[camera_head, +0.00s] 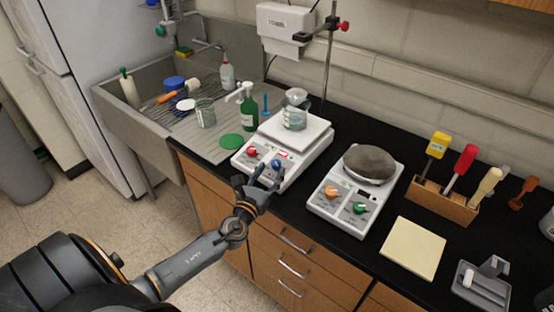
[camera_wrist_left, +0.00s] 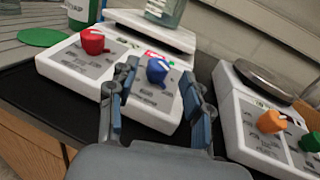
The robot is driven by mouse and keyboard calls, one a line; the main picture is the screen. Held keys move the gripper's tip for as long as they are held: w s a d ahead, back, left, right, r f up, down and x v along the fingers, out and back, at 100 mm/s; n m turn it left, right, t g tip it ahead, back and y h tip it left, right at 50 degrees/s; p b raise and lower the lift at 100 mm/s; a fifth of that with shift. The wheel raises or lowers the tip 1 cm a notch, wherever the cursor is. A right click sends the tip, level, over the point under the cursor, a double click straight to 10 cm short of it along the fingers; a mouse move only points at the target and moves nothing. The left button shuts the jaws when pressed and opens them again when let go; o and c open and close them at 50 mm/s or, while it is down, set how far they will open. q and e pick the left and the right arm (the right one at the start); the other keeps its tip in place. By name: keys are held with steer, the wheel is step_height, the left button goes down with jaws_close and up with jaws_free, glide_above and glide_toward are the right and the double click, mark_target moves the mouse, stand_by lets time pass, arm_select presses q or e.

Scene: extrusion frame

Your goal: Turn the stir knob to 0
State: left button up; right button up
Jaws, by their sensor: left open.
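A white stirrer unit (camera_head: 254,157) with a white top plate stands on the black counter. Its front panel has a red knob (camera_head: 252,151) on the left and a blue knob (camera_head: 276,164) on the right. The panel lettering is too small to read, so I cannot tell which is the stir knob. My left gripper (camera_head: 267,178) is open at the front of this unit. In the left wrist view the blue knob (camera_wrist_left: 157,70) shows between the two fingertips; contact cannot be made out. The blue knob has a pale pointer mark. My right gripper is not in view.
A beaker (camera_head: 294,118) stands on the unit's plate, by a metal rod with a clamp. A second unit (camera_head: 350,205) with an orange and a green knob stands close on the right. A green bottle (camera_head: 249,112) and a sink are on the left.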

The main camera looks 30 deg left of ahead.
mark_target(274, 166)
arm_select(q)
steer(key=w, duration=0.3)
steer(key=w+a, duration=0.1)
steer(key=w, duration=0.1)
jaws_close()
